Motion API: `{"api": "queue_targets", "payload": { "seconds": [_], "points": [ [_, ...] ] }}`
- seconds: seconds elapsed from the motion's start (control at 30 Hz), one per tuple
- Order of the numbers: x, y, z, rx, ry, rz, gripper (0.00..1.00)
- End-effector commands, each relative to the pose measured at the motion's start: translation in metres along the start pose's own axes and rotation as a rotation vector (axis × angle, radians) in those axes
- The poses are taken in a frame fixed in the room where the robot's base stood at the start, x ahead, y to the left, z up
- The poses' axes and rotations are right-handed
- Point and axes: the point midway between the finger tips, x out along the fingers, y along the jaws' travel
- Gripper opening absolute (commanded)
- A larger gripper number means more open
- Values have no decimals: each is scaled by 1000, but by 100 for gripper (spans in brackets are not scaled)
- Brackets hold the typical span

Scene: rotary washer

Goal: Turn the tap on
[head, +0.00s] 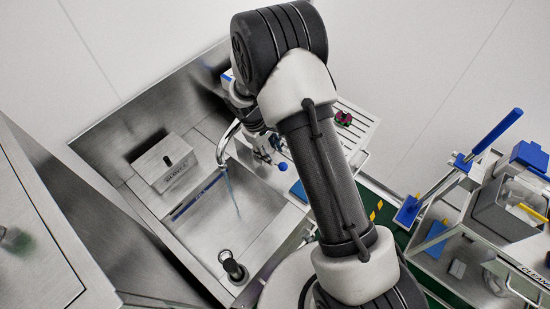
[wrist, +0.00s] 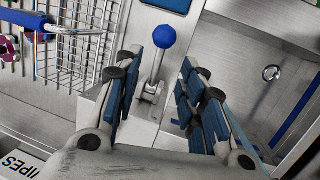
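The tap's lever, a metal stick with a blue ball knob (wrist: 164,38), stands on a small metal bracket in the wrist view. The blue ball also shows in the head view (head: 283,166), just right of the curved chrome spout (head: 222,146). A thin bluish streak, looking like water, runs from the spout into the sink basin (head: 205,226). My gripper (wrist: 158,72) is open, its blue-padded fingers apart on either side of the lever. I see no clear contact with the lever. In the head view my gripper (head: 262,146) is partly hidden by my arm.
A metal box (head: 164,161) stands on the ledge left of the spout. A dark round fitting (head: 233,268) sits at the basin's near end. A wire basket (wrist: 80,45) lies left of the lever in the wrist view. A cart (head: 440,250) with blue-handled items stands right.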

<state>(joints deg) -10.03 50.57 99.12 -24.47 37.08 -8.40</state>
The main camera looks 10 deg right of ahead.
Motion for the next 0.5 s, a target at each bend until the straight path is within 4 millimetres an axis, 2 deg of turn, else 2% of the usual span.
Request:
{"api": "queue_targets", "payload": {
  "seconds": [0.03, 0.2, 0.33, 0.5],
  "points": [
    [-11, 0, -1, 1, 4, 1, 37],
    [-35, 0, 0, 0, 1, 0, 37],
    [-44, 0, 0, 0, 0, 0, 37],
    [-45, 0, 1, 0, -2, -1, 37]
  ]
}}
